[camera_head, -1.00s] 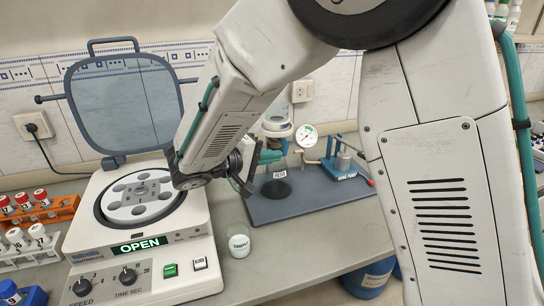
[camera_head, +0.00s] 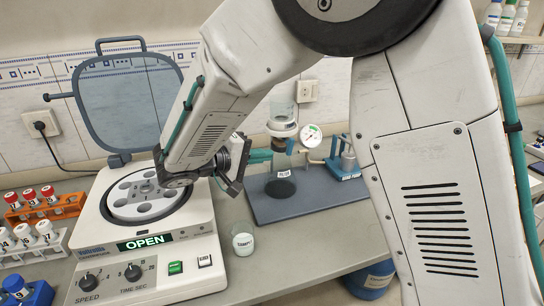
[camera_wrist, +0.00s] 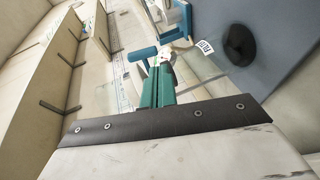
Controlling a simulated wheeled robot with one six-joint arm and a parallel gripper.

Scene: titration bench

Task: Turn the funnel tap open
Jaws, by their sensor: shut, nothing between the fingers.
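The clear funnel (camera_head: 283,110) stands upright over a labelled glass flask (camera_head: 282,181) on the grey board. A small teal part, likely the tap, is just under the funnel; its handle's angle cannot be made out. My gripper (camera_head: 262,155) has teal fingers pointing right, at about the height of the funnel's neck and close to its left side. Contact cannot be told. In the wrist view my gripper (camera_wrist: 158,82) shows its teal fingers together, with nothing visible between them.
A pressure gauge (camera_head: 312,135) and a blue-based pump (camera_head: 346,166) stand right of the funnel. A centrifuge (camera_head: 150,256) with its lid up is below my arm. A small beaker (camera_head: 242,241) sits in front of the board (camera_head: 330,197). The bench's front right is clear.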

